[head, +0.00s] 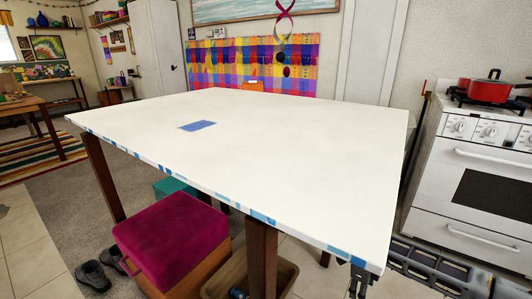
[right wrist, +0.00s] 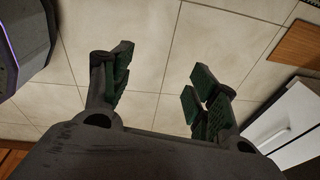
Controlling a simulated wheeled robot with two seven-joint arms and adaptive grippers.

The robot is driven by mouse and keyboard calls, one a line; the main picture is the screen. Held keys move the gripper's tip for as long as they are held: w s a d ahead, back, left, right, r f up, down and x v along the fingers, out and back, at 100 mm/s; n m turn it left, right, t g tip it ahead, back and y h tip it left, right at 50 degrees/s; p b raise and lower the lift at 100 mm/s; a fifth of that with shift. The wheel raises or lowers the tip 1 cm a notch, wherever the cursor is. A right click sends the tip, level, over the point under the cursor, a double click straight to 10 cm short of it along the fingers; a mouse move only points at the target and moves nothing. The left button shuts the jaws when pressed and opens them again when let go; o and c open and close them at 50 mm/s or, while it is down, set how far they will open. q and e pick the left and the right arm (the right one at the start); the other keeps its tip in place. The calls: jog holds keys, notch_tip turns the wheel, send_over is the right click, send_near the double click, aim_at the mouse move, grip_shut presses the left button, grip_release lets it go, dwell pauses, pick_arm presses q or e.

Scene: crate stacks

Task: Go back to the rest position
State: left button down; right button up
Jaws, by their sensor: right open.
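My right gripper (right wrist: 160,78) is open and empty in the right wrist view, with bare floor tiles between and beyond its fingers. In the head view it shows partly (head: 358,280) at the bottom, by the near right corner of the white table (head: 290,150). My right arm comes in low from the right, beside the table. The table's edge hides part of the gripper. My left gripper is not seen in either view.
A white stove (head: 475,180) with a red pot (head: 488,90) stands right.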

jog(key=s+a+f+m+y, duration=0.1)
jog(key=s+a+y, duration=0.25)
jog(key=a, duration=0.35)
jog(key=s+a+f+m+y, duration=0.1)
jog(key=s+a+y, duration=0.2)
jog(key=a+y, duration=0.35)
jog(key=a+r+m+t+y, duration=0.5)
jog(key=a+r+m+t, duration=0.15)
jog(key=a+m, duration=0.3)
jog(key=d+f+m+t+h, duration=0.2)
jog(key=d+m+h, duration=0.2)
jog(key=d+m, duration=0.4)
jog(key=d+f+m+t+h, duration=0.3)
jog(key=d+m, duration=0.2)
jog(key=m, duration=0.4)
jog(key=s+d+f+m+g+h, duration=0.25)
jog(key=s+d+f+m, duration=0.2)
jog(key=s, duration=0.35)
jog(key=s+d+f+m+g+h, duration=0.25)
jog(key=s+d+f+g, duration=0.2)
jog(key=s, duration=0.35)
jog(key=w+a+r+m+t+y, duration=0.1)
jog(key=a+m, duration=0.3)
jog(key=a, duration=0.5)
jog(key=w+a+r+m+t+y, duration=0.1)
jog(key=a+m, duration=0.3)
jog(key=a, duration=0.6)
jog(key=shift+w+a+t+y, duration=0.15)
jog(key=shift+a+t+y, duration=0.15)
jog(key=shift+y, duration=0.6)
